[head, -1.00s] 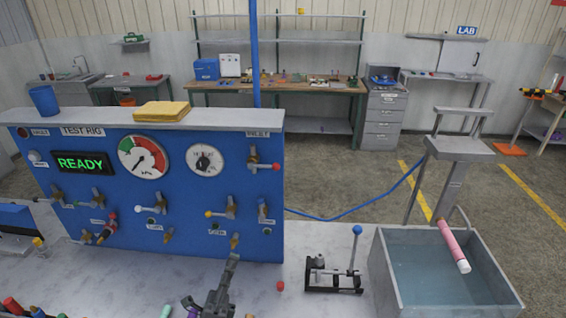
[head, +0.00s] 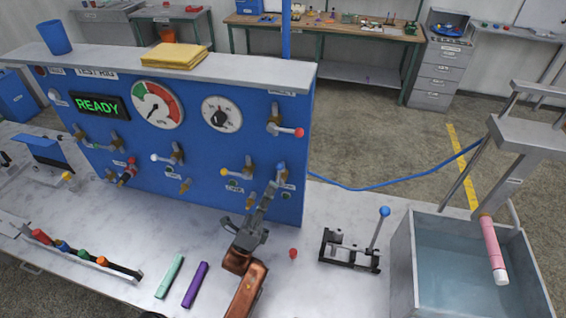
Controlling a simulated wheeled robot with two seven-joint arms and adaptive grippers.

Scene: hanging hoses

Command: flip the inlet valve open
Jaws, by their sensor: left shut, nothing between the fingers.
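The inlet valve (head: 274,127) is at the upper right of the blue test rig panel (head: 215,175). Its lever lies about level and points right, ending in a red tip (head: 299,132). My left gripper (head: 271,190) is in front of the panel's lower right part, shut and empty, pointing up and away. It is well below the inlet valve, and its tips overlap the area under the blue-handled valve (head: 281,168); I cannot tell whether they touch anything. My right gripper is not in view.
A red ball (head: 293,253), a black lever stand (head: 350,250) and a water tank (head: 404,270) stand right of my arm. Green (head: 170,276) and purple (head: 195,285) bars lie left.

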